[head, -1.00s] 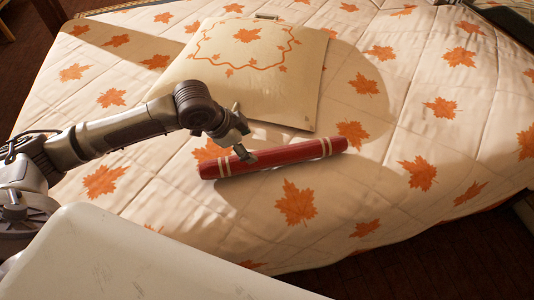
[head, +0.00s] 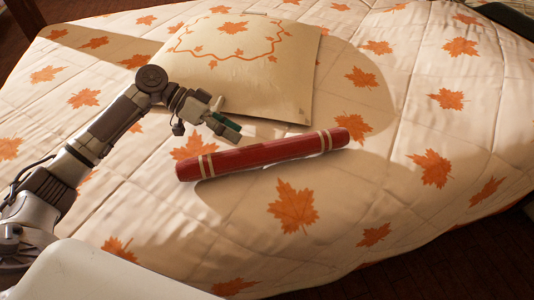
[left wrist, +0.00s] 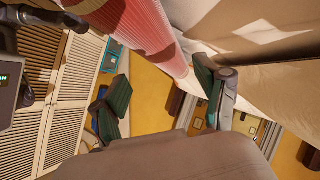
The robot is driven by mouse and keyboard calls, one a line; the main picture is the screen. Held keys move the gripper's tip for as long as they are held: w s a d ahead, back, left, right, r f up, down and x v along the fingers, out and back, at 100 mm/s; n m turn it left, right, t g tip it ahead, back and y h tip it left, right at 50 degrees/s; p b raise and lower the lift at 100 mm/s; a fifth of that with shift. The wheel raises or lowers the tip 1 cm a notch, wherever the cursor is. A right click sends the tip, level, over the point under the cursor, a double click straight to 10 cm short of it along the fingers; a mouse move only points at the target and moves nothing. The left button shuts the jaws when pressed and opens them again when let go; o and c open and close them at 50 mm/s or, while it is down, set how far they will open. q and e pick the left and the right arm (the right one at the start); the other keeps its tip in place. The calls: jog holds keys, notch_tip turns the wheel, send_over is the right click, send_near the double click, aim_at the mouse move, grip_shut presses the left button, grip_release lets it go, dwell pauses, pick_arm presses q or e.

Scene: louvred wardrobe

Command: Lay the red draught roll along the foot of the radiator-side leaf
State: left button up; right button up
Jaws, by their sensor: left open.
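The red draught roll (head: 262,155) has pale bands near both ends and lies slantwise on the quilted bed (head: 400,215). My left gripper (head: 226,124) is open and empty just beyond the roll, left of its middle. It does not cover the roll in the head view. In the left wrist view the roll (left wrist: 145,35) runs across the top, past my spread green-padded fingers (left wrist: 162,90), with nothing gripped. The louvred wardrobe (left wrist: 65,85) shows at the left of the wrist view. I cannot tell which leaf is the radiator side. My right gripper is not in view.
A cream cushion (head: 270,70) with a leaf pattern lies on the bed close behind the roll and my left gripper. The quilt right of the roll is clear. Dark floor (head: 470,250) shows beyond the bed's edge at lower right.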

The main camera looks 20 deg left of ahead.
aim_at(260, 144)
pick_arm(q)
jog(key=x, duration=0.7)
jog(key=shift+w, duration=0.2)
jog(key=shift+d+f, duration=0.15)
jog(key=shift+d, duration=0.3)
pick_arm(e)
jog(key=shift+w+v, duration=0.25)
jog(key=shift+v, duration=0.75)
pick_arm(q)
jog(key=c, duration=1.3)
grip_shut()
